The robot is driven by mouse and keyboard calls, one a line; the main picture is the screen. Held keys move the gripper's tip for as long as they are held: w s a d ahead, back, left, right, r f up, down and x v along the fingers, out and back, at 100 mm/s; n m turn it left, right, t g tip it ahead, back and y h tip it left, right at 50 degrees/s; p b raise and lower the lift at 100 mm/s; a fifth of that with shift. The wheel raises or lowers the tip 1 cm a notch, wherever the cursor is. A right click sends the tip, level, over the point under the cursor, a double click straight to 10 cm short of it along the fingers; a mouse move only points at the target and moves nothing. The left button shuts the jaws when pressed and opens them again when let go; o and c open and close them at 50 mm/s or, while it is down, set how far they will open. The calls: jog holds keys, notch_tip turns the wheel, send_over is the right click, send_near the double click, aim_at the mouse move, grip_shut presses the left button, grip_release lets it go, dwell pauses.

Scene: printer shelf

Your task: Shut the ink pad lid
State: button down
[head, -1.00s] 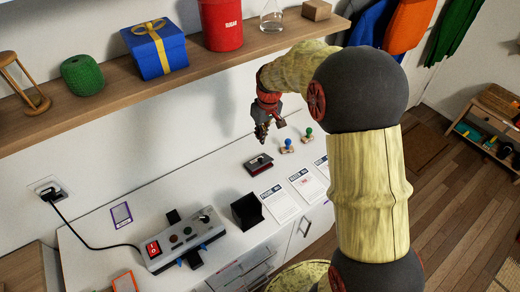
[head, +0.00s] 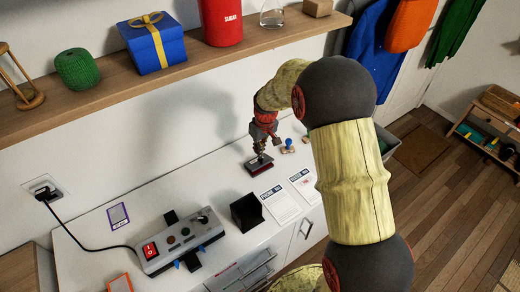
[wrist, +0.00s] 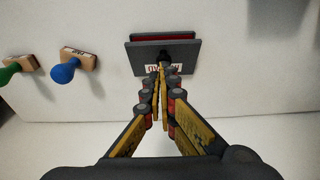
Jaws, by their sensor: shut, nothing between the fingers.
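The ink pad (head: 258,169) is a small dark case with red showing, on the white counter below the shelf. In the wrist view its dark grey lid (wrist: 146,61) carries a pale label, and a red strip of pad (wrist: 165,38) shows between two grey edges. The lid looks partly raised; its exact angle is hard to tell. My gripper (head: 261,155) is shut and empty, pointing down right at the ink pad. In the wrist view its fingertips (wrist: 161,72) overlap the label and a small dark knob; I cannot tell whether they touch.
A blue-handled stamp (head: 288,146) stands close to the right; a green-handled stamp (wrist: 10,70) is beyond it. A black box (head: 247,211) and printed sheets (head: 281,204) lie nearer the front. The wooden shelf (head: 190,86) with a gift box runs above.

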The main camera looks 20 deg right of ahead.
aim_at(262, 163)
jog(key=shift+f, duration=0.1)
jog(key=shift+s+d+f+t+b, duration=0.15)
jog(key=shift+s+t+b, duration=0.25)
jog(key=shift+b, duration=0.5)
jog(key=shift+s+f, duration=0.2)
jog(key=shift+s, duration=0.1)
jog(key=shift+s+d+f, duration=0.15)
jog(key=shift+s+f, duration=0.45)
jog(key=shift+s, duration=0.2)
jog(key=shift+w, duration=0.1)
